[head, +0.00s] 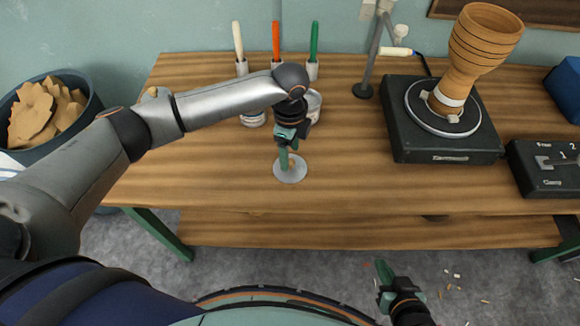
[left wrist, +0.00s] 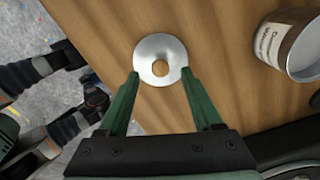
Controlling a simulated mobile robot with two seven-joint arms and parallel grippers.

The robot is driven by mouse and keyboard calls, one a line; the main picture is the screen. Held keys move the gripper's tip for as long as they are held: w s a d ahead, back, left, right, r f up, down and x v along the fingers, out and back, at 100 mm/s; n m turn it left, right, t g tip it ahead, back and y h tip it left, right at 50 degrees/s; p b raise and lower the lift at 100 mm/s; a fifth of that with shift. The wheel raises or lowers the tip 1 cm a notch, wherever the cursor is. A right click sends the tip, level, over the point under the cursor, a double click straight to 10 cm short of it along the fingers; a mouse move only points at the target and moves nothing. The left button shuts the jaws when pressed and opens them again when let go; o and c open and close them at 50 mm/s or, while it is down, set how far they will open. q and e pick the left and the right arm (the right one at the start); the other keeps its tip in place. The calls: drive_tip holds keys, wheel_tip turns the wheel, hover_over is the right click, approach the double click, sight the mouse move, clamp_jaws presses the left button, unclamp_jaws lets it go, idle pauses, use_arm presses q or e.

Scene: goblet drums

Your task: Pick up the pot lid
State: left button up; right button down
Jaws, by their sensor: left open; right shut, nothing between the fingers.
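The pot lid (head: 290,174) is a small, round, silvery disc lying flat on the wooden table near its front edge. In the left wrist view the lid (left wrist: 145,52) shows a round tan knob (left wrist: 160,68) at its middle. My left gripper (head: 287,160) points down over the lid, partly covering it in the head view. In the left wrist view its green fingers (left wrist: 160,76) are open, one on each side of the knob, with nothing visibly gripped. My right gripper (head: 383,275) is shut and empty, low in front of the table, above the floor.
Labelled cans (head: 252,118) stand behind my left gripper; one shows in the left wrist view (left wrist: 290,45). A black turntable box (head: 440,145) with a goblet drum (head: 470,60) stands to the right. Pots with coloured handles (head: 312,70) stand at the back. The table left of the lid is clear.

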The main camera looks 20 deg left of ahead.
sight(290, 165)
use_arm(q)
wheel_tip(290, 165, down, 3)
drive_tip(key=shift+r, duration=0.2)
clamp_jaws()
idle(0.4)
